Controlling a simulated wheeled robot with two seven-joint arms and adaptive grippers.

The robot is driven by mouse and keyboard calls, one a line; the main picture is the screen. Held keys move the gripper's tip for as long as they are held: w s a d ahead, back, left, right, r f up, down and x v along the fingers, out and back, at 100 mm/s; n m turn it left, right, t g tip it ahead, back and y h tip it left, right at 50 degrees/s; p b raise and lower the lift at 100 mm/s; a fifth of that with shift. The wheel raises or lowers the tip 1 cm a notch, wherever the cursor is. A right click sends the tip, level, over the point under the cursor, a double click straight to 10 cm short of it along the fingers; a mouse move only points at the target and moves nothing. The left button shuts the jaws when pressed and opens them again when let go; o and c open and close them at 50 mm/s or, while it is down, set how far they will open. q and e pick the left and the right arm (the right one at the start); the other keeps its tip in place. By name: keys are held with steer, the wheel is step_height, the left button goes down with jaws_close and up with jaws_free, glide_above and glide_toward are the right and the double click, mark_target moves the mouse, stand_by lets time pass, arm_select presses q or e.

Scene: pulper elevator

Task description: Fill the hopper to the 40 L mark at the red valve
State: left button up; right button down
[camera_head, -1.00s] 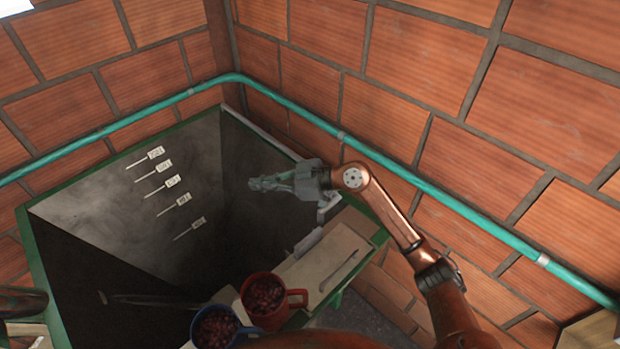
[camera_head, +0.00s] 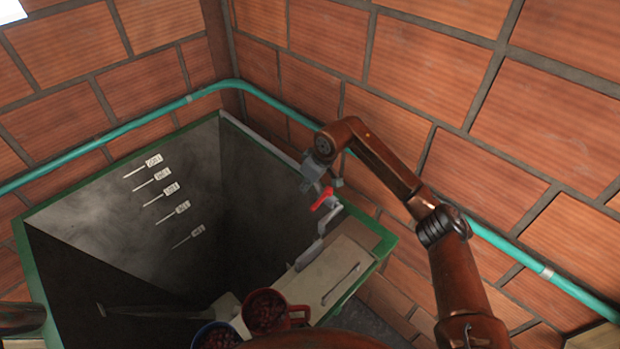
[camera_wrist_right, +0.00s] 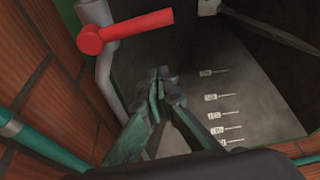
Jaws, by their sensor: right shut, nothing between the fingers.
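The hopper (camera_head: 31,235) is a deep, green-rimmed tank with a row of white level marks (camera_head: 172,189) on its inner wall. The label numbers are too small to read surely, and its deep part is dark, so I cannot tell a water level. The red valve handle (camera_head: 323,199) sits on a grey pipe at the hopper's right edge; it also shows at the top of the right wrist view (camera_wrist_right: 130,30). My right gripper (camera_head: 318,180) is shut and empty, close above the handle in the head view; contact is unclear. My left gripper is not in view.
A red mug (camera_head: 264,312) and a blue mug (camera_head: 214,336) of dark red cherries stand at the near edge. A pale board (camera_head: 325,275) lies on the right side. A teal pipe (camera_head: 515,262) runs along the brick walls.

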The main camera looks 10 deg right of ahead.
mark_target(321, 200)
steer(key=s+d+f+p, duration=0.2)
steer(key=f, duration=0.1)
steer(key=shift+s, duration=0.15)
steer(key=shift+d, duration=0.1)
stand_by(0.4)
